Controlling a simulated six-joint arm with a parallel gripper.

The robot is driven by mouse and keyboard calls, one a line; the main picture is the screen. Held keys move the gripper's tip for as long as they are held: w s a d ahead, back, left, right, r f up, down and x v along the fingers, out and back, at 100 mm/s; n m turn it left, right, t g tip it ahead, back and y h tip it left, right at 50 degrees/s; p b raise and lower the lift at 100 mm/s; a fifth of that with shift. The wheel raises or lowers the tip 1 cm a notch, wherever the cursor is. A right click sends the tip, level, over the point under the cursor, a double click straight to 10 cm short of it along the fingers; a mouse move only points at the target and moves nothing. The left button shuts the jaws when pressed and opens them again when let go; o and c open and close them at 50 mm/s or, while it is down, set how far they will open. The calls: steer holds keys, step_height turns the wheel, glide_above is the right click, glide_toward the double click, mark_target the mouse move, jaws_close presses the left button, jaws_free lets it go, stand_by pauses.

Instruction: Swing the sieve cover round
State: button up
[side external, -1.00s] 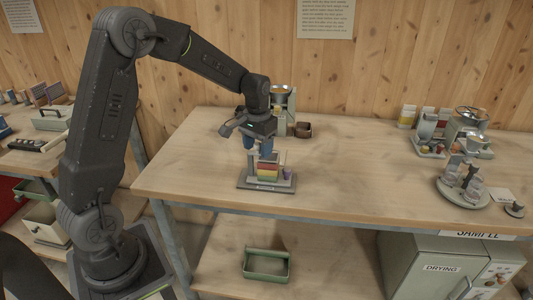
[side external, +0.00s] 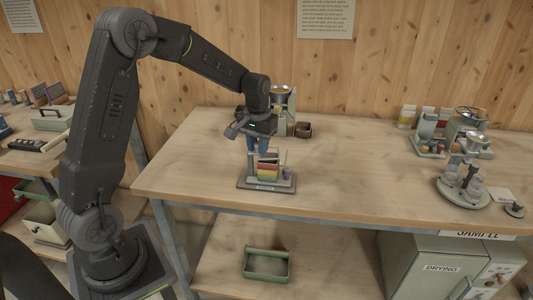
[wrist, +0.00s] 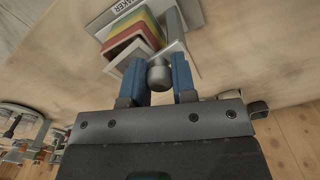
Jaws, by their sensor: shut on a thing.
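A small sieve shaker with stacked red, yellow and green layers (side external: 268,172) stands on a dark base plate (side external: 258,186) near the front of the table. In the wrist view the coloured stack (wrist: 136,38) sits beside an upright grey post (wrist: 172,22). My gripper (side external: 258,146) is directly above the shaker, pointing down. In the wrist view, its blue fingers (wrist: 157,68) are on either side of a grey round knob (wrist: 159,77) and shut on it. I cannot clearly tell the sieve cover from the parts around the knob.
A mixer with a metal bowl (side external: 283,95) and a small brown box (side external: 304,129) stand behind my gripper. Glassware on a round tray (side external: 465,190) and other apparatus (side external: 465,125) stand at the right. The table between is clear.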

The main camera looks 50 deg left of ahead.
steer(key=n, duration=0.3)
steer(key=a+n, duration=0.1)
steer(key=n, duration=0.2)
steer(key=shift+w+a, duration=0.1)
steer(key=shift+w, duration=0.05)
steer(key=n, duration=0.6)
steer(key=s+a+n, duration=0.1)
steer(key=n, duration=0.5)
steer(key=s+a+n, duration=0.1)
steer(key=n, duration=0.5)
steer(key=shift+s+a+n, duration=0.1)
steer(key=shift+a+n, duration=0.05)
steer(key=shift+n, duration=0.25)
steer(key=o, duration=0.8)
steer(key=shift+r, duration=0.15)
step_height(320, 180, up, 6)
steer(key=shift+f, duration=0.1)
stand_by(0.4)
